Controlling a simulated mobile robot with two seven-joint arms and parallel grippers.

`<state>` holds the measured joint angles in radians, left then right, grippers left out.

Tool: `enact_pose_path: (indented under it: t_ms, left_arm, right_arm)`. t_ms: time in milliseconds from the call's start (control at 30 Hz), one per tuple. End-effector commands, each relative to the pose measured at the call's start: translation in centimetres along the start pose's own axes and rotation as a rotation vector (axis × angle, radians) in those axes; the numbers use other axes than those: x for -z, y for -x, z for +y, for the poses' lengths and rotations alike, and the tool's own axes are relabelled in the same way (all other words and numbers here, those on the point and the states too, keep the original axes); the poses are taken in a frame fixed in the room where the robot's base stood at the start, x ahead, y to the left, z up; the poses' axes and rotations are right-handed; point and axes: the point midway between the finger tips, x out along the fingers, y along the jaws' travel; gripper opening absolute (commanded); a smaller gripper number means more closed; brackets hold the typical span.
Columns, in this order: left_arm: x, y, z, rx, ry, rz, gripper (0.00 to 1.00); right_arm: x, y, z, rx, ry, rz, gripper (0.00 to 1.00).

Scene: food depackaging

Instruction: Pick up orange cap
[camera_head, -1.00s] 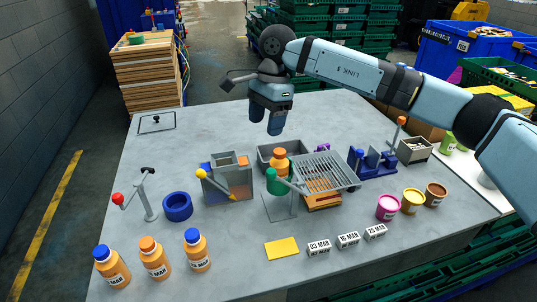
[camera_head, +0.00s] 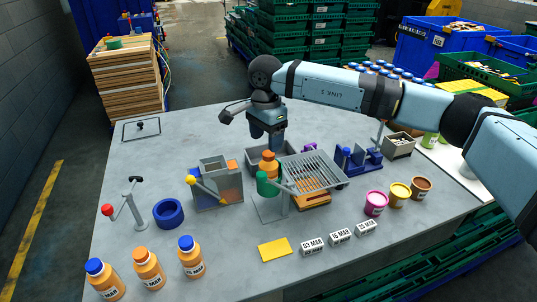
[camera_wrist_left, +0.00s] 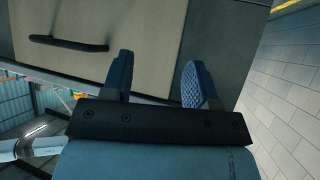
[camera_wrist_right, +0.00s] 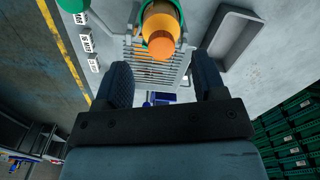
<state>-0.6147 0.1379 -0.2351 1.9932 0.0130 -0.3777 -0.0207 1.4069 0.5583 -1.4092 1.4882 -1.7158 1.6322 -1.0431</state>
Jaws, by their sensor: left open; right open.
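An orange bottle with an orange cap (camera_head: 268,156) stands upright in a green holder (camera_head: 267,184) at the middle of the table. Its orange cap also shows from above in the right wrist view (camera_wrist_right: 161,45). My right gripper (camera_head: 268,146) is open and empty, just behind and above this cap in the head view. In the right wrist view the cap lies beyond the fingertips, roughly between them. Another bottle with an orange cap (camera_head: 141,256) stands at the front left between two blue-capped bottles. My left gripper (camera_wrist_left: 160,75) is open and empty, and is outside the head view.
A metal grate (camera_head: 315,170) stands right of the held bottle, and a grey tray (camera_head: 240,156) behind it. A grey box with a yellow-handled lever (camera_head: 216,185) is to the left. Paint-like tubs (camera_head: 375,203) stand at right. The table's back left is mostly clear.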

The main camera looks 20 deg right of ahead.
Motion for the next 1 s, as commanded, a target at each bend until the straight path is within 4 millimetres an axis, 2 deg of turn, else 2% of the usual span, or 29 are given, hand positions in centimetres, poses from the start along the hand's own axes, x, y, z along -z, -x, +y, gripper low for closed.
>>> enact_pose_path:
  t_ms: [167, 300, 533, 567, 767, 800, 1000]
  left_arm:
    - [1.0, 0.7, -0.1, 0.001, -0.001, 0.000, 0.54]
    - [1.3, 0.8, -0.1, 0.001, -0.002, 0.001, 0.54]
    - [1.2, 0.8, -0.1, 0.001, -0.002, 0.001, 0.54]
    - [1.2, 0.8, -0.1, 0.001, -0.002, 0.001, 0.54]
    - [1.2, 0.8, -0.1, 0.001, -0.002, 0.001, 0.54]
    - [1.2, 0.8, -0.1, 0.001, -0.002, 0.001, 0.54]
    - [1.2, 0.8, 0.0, 0.000, -0.002, 0.000, 0.54]
  right_arm:
    - [0.9, -2.2, 0.1, -0.004, -0.003, 0.000, 0.64]
    - [0.9, -4.2, 0.0, -0.002, -0.001, 0.000, 0.64]
    - [0.8, -4.7, 0.0, 0.000, 0.000, 0.000, 0.64]
    - [0.8, -4.7, 0.0, 0.000, 0.000, 0.000, 0.59]
    - [0.8, -4.6, 0.0, -0.001, 0.000, 0.000, 0.14]
    - [0.8, -4.6, 0.0, -0.001, 0.000, 0.000, 0.11]
    - [0.8, -4.6, 0.0, -0.001, 0.000, 0.000, 0.10]
